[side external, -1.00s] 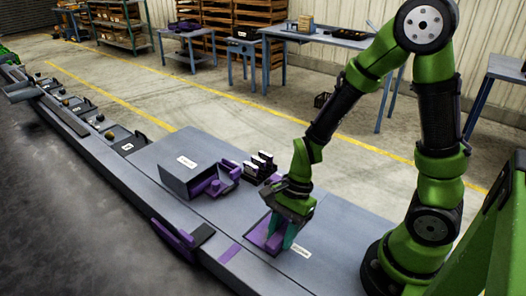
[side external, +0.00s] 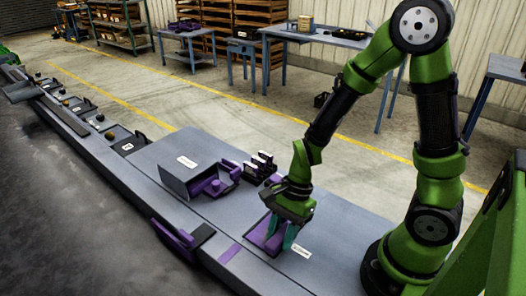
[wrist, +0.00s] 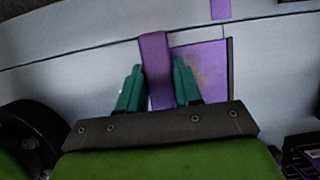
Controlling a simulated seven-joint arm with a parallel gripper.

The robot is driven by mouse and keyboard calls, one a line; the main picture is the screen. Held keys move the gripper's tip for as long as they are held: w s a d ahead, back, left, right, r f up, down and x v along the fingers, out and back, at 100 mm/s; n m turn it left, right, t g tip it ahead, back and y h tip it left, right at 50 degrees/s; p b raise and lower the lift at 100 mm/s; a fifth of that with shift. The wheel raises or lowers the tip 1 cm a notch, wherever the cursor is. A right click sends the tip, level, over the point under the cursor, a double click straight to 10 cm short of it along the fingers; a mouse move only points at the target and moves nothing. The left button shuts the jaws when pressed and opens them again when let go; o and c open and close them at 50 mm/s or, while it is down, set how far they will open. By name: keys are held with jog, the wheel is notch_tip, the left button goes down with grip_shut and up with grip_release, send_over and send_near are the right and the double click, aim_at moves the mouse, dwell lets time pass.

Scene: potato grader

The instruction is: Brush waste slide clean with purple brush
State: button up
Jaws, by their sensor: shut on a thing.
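My gripper (side external: 282,240) points down at the near right part of the grey bench, with teal fingers on either side of a purple bar. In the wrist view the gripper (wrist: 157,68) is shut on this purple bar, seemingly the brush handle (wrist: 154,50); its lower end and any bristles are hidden. A flat purple panel (wrist: 212,75) lies beside and below it; it also shows in the side view (side external: 259,232). A grey open box (side external: 184,182) with purple parts (side external: 214,184) stands farther left. I cannot tell which part is the waste slide.
Black upright pieces (side external: 262,165) stand behind my gripper. A purple angled part (side external: 175,238) juts from the bench's front edge. A small white label (side external: 301,250) lies right of the gripper. The bench between box and gripper is mostly clear.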

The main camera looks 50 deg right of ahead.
jog(key=shift+f, duration=0.4)
jog(key=shift+w, duration=4.35)
jog(key=shift+s, duration=4.4)
jog(key=shift+w, duration=4.4)
